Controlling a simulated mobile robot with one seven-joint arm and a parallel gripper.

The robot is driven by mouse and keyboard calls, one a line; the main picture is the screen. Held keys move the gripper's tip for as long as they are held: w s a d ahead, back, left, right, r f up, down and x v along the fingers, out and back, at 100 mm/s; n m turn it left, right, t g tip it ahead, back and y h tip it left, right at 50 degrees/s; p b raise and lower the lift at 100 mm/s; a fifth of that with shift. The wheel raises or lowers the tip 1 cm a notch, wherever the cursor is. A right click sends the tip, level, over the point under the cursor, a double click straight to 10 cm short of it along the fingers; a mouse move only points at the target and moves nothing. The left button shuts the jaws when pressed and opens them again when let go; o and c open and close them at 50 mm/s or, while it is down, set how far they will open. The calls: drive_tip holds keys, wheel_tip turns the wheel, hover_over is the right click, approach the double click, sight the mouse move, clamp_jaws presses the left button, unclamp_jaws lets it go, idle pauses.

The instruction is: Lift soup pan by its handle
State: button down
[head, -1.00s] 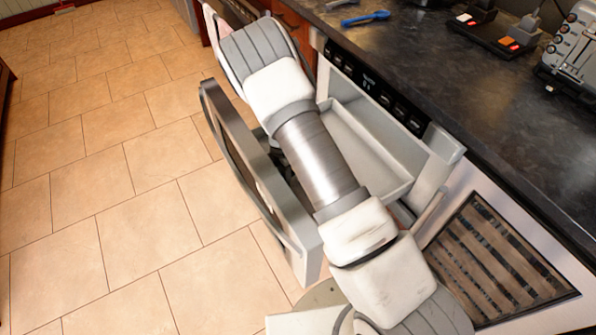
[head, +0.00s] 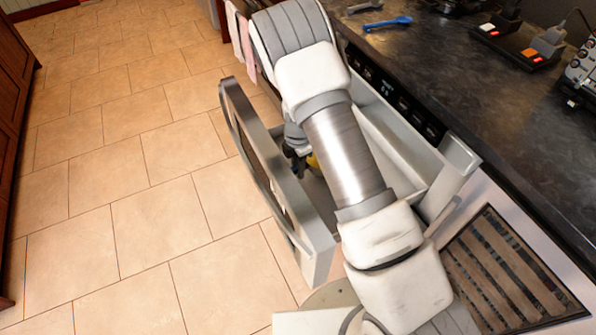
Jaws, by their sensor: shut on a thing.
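My gripper (head: 293,152) shows only in part as a dark shape inside the open microwave drawer (head: 409,160), behind the drawer's front panel. My arm crosses above and covers most of the drawer. A small yellow patch (head: 313,161) shows right beside the gripper. It may be part of the soup pan, but its shape is hidden. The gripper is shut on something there. The fingertips, the pan's body and its handle cannot be made out.
The drawer front (head: 277,185) stands pulled out over the tiled floor (head: 120,190). The dark countertop (head: 470,110) runs along the right, with blue tongs (head: 387,23) and a toaster (head: 583,70) on it. Towels (head: 240,40) hang behind. The floor at left is clear.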

drive_tip(key=s+d+r+p, duration=0.4)
drive_tip(key=s+d+r, duration=0.2)
drive_tip(key=d+r, duration=0.3)
wheel_tip(320, 180, up, 3)
drive_tip(key=shift+s+d+f, duration=0.1)
drive_tip(key=shift+s+d, duration=0.05)
drive_tip(key=shift+d, duration=0.25)
idle(0.4)
